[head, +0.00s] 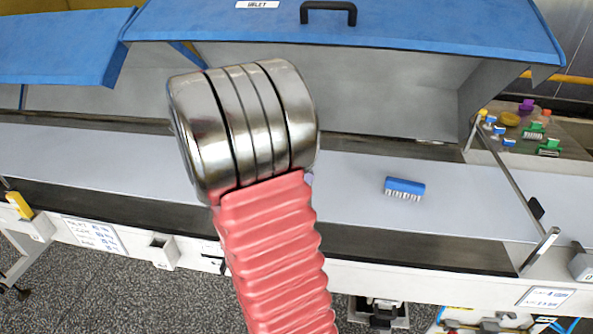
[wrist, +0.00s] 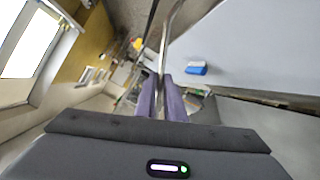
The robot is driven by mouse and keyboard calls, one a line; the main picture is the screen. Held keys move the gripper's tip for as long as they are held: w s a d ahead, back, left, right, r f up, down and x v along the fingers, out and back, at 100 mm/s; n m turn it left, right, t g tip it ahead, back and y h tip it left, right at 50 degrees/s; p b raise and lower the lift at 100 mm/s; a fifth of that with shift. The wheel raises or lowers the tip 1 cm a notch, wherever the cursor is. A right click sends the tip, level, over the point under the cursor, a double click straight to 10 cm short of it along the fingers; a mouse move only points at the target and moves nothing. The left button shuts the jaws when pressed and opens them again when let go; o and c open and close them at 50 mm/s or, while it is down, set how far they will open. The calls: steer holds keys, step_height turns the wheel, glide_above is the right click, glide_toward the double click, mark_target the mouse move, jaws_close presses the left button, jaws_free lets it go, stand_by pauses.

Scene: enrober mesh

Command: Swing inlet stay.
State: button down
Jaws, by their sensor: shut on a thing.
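The blue inlet hood (head: 350,33) stands raised in the head view, with a label and a black handle on it. In the wrist view the two purple fingers of my gripper (wrist: 161,98) are shut on a thin metal rod, which looks like the inlet stay (wrist: 162,50). The rod runs away from the fingers toward the top of the picture. In the head view my red-sleeved arm and metal wrist hide the fingers and whatever they hold. I cannot tell where the stay's far end sits.
A blue brush (head: 404,186) lies on the pale belt (head: 350,190); it also shows in the wrist view (wrist: 196,69). A thin bar (head: 507,175) slants across the belt at right. Several small coloured items lie on a side surface (head: 490,160) beyond it.

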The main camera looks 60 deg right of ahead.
steer(key=shift+w, duration=0.15)
steer(key=c, duration=2.2)
jaws_free()
steer(key=shift+w+a, duration=0.1)
steer(key=o, duration=0.4)
steer(key=shift+c, duration=0.2)
